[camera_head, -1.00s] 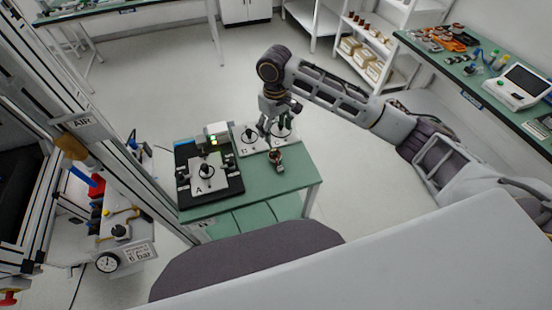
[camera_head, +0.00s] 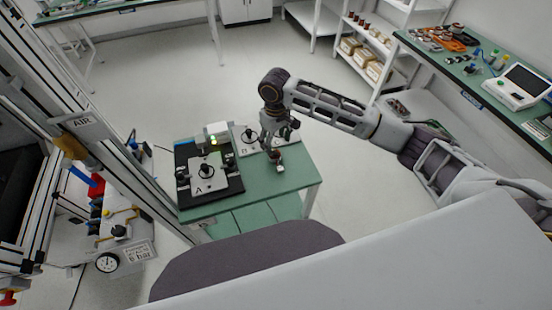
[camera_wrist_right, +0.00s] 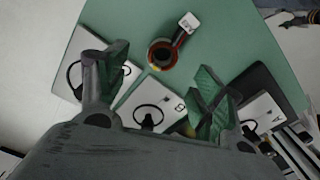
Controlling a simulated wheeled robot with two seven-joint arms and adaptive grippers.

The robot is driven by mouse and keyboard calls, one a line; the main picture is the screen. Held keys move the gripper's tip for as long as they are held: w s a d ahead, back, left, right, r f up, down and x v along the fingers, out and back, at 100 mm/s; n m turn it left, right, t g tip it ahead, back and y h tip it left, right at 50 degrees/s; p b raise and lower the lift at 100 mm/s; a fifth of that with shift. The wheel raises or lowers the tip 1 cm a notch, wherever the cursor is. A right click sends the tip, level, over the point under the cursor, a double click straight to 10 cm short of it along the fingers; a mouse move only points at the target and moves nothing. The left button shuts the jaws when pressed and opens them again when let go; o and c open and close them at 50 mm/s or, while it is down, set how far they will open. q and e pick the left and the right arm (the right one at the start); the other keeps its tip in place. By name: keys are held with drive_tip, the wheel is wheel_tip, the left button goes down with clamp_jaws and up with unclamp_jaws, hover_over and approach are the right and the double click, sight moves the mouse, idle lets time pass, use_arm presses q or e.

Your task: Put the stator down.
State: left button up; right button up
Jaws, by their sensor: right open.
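The stator (camera_wrist_right: 162,54) is a dark ring with a copper-coloured inside and a lead to a white tag (camera_wrist_right: 189,21). It rests on the green table (camera_wrist_right: 228,38). In the head view the stator (camera_head: 278,160) is small and partly covered by my right gripper (camera_head: 271,148). In the right wrist view my right gripper (camera_wrist_right: 160,80) is open and empty, its green-padded fingers spread wide. The stator shows beyond and between the fingers, apart from both. My left gripper is not in view.
White plate A (camera_head: 208,185) sits on a black base at the table's left. White plate B (camera_head: 243,147) is behind, with another plate beside it, mostly hidden by my gripper. A box with a green light (camera_head: 213,140) stands at the back. The table's front right is clear.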

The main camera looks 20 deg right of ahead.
sight(275, 154)
drive_tip(key=shift+f, duration=1.15)
drive_tip(key=shift+s+f, duration=0.15)
drive_tip(key=shift+f, duration=1.15)
drive_tip(key=shift+s+f, duration=0.1)
drive_tip(key=shift+f, duration=1.2)
drive_tip(key=c, duration=1.2)
